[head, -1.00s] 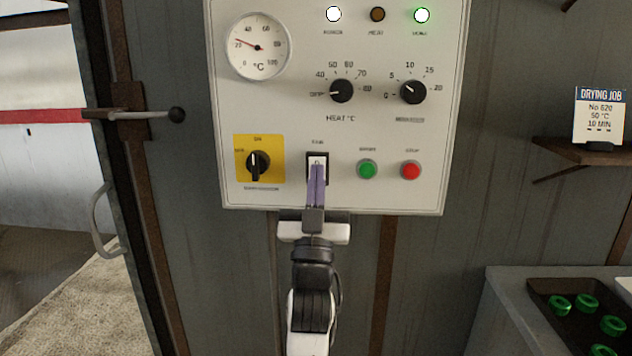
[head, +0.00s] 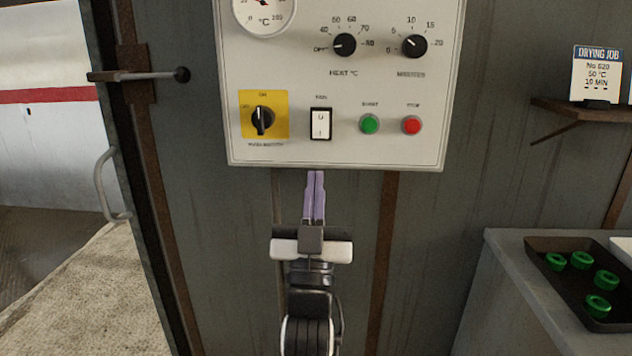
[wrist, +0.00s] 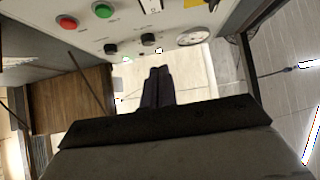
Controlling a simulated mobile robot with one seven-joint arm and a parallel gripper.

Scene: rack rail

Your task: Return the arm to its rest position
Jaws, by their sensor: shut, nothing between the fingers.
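My gripper (head: 315,175) is shut and empty, its two purple fingers pressed together and pointing up. In the head view it stands just below the lower edge of the white control panel (head: 210,90), apart from the fan switch. The fan rocker switch (head: 320,123) is in full view above the fingertips. In the wrist view the shut fingers (wrist: 158,75) show dark, with the panel (wrist: 45,50) across the top of the picture.
The panel carries a yellow-backed rotary switch (head: 262,118), two black knobs, a green button (head: 370,124) and a red button (head: 411,125). A lever (head: 140,76) sticks out at left. A tray (head: 545,244) with several green rings stands on a counter at right.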

